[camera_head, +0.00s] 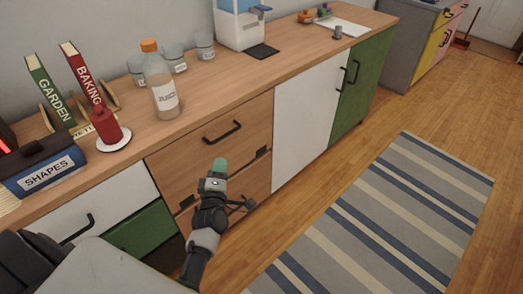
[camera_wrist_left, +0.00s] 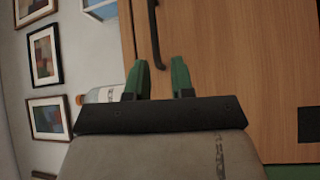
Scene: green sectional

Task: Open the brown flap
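The brown flap (camera_head: 250,118) is a wood-coloured front panel in the cabinet row, with a black bar handle (camera_head: 222,132). It looks closed in the head view. My left gripper (camera_head: 220,167) is in front of the brown front, just below the handle in the picture. In the left wrist view its two green fingers (camera_wrist_left: 160,78) are apart with nothing between them. The handle (camera_wrist_left: 155,35) shows beyond the fingertips, standing upright in that view against the wood (camera_wrist_left: 230,60). I cannot tell whether a finger touches the panel. My right gripper is not in view.
The counter above holds a juice bottle (camera_head: 160,80), a red bottle (camera_head: 106,124), books (camera_head: 80,75), cups and a SHAPES box (camera_head: 43,165). A white door (camera_head: 308,115) is right of the flap. A striped rug (camera_head: 390,220) lies on the open floor.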

